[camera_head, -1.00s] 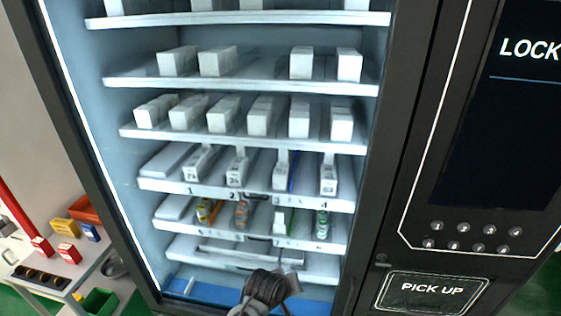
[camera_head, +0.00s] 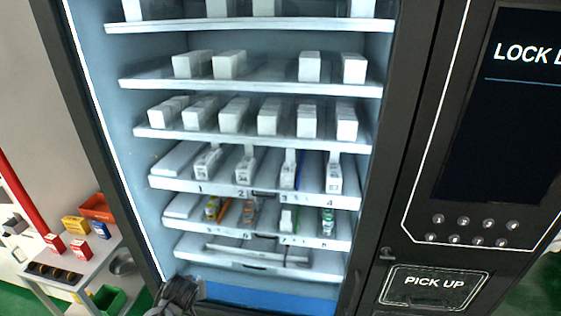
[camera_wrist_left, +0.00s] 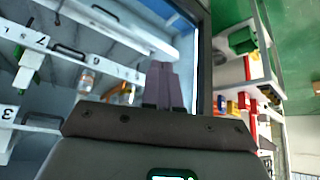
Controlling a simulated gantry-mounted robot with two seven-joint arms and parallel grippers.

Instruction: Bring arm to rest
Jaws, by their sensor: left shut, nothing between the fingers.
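My left gripper is at the bottom of the head view (camera_head: 196,288), in front of the lower left of the vending machine. In the left wrist view its two fingers (camera_wrist_left: 165,84) lie together, shut and empty. The vending machine (camera_head: 408,130) stands open to view, with white boxes (camera_head: 230,65) on its upper shelves and small bottles (camera_head: 249,212) on a lower numbered shelf (camera_head: 300,238). My right gripper shows in no view.
A side table (camera_head: 90,262) with red and yellow boxes, an orange bin (camera_head: 97,208) and a green bin (camera_head: 108,298) stands left of the machine. The keypad buttons (camera_head: 475,222) and PICK UP panel (camera_head: 435,287) are at the right.

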